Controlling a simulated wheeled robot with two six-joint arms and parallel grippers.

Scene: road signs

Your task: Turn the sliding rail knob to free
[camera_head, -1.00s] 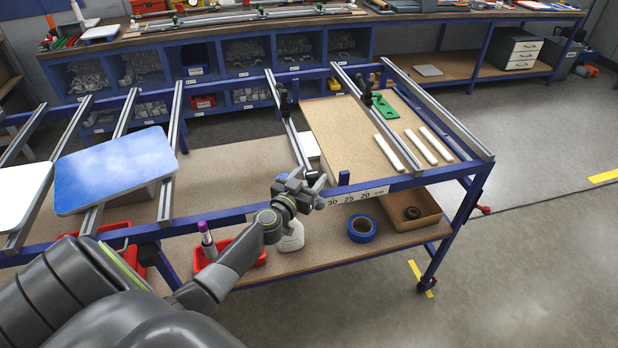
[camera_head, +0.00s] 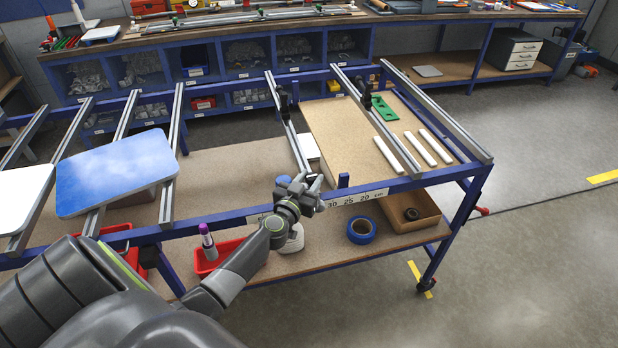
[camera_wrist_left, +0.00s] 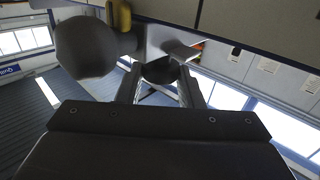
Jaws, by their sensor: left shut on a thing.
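The sliding rail (camera_head: 292,130) runs from the back beam to the front beam of the blue frame. My left gripper (camera_head: 314,190) is at the near end of this rail, just above the front beam. In the left wrist view, a dark round knob (camera_wrist_left: 160,70) sits between the two fingertips. The gripper is shut on it. In the head view the knob is hidden by the gripper and wrist, so its turned position cannot be told. My right gripper is not in view.
A cm scale (camera_head: 358,197) runs along the front beam. A blue sign (camera_head: 115,170) lies on rails at the left. White strips (camera_head: 420,148) and a green part (camera_head: 384,107) lie at the right.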

